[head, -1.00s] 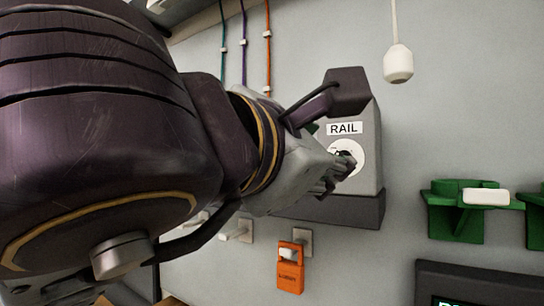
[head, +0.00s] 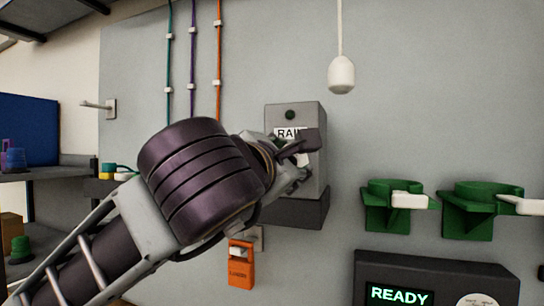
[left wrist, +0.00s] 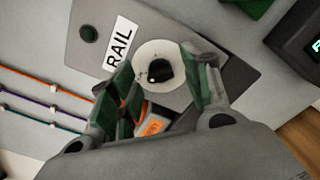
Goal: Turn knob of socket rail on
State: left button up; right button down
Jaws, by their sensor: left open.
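The socket rail's knob (left wrist: 158,72) is black with a small pale mark and sits on a round white dial (left wrist: 160,55) in the left wrist view. The dial is on a grey box (head: 314,115) labelled RAIL (head: 286,133), with a dark round spot above the label. My left gripper (head: 304,180) is in front of the box in the head view and hides the knob there. In the left wrist view its fingers (left wrist: 160,82) are apart, one on each side of the knob. Whether they touch it I cannot tell. My right gripper is not in view.
An orange tag (head: 240,272) hangs below and left of the box. A white pull cord end (head: 341,74) hangs above right. Green brackets (head: 388,215) and a dark READY unit (head: 420,270) stand at right. Coloured cables (head: 192,50) run up the wall.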

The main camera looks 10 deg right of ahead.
pick_arm(q)
jog(key=shift+w+d, duration=0.25)
jog(key=shift+w, duration=0.15)
jog(key=c, duration=1)
jog(key=shift+c, duration=0.2)
